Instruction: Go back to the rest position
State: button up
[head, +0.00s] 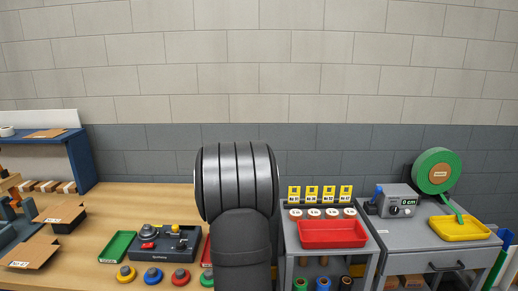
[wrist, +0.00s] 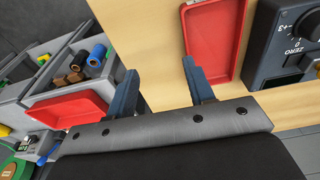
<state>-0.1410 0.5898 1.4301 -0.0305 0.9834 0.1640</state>
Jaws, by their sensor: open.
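My gripper (wrist: 159,68) shows in the wrist view with its two blue fingers spread apart and nothing between them. It is above the edge of the wooden bench (wrist: 150,25), with the grey cart to the left in that view. In the head view my arm stands upright in the middle and my gripper is hidden. The arm also hides part of the bench behind it.
A red tray (wrist: 215,35) lies on the bench beside the dark device (wrist: 285,50). Another red tray (head: 333,234) sits on the grey cart. A green tray (head: 117,247) is left of my arm, and a yellow tray (head: 459,228) stands on the right table.

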jog(key=shift+w+a+r+n, duration=0.15)
jog(key=shift+a+n, duration=0.2)
jog(key=shift+a, duration=0.55)
jog(key=shift+w+a+r+n, duration=0.15)
jog(key=shift+a+n, duration=0.2)
jog(key=shift+a, duration=0.5)
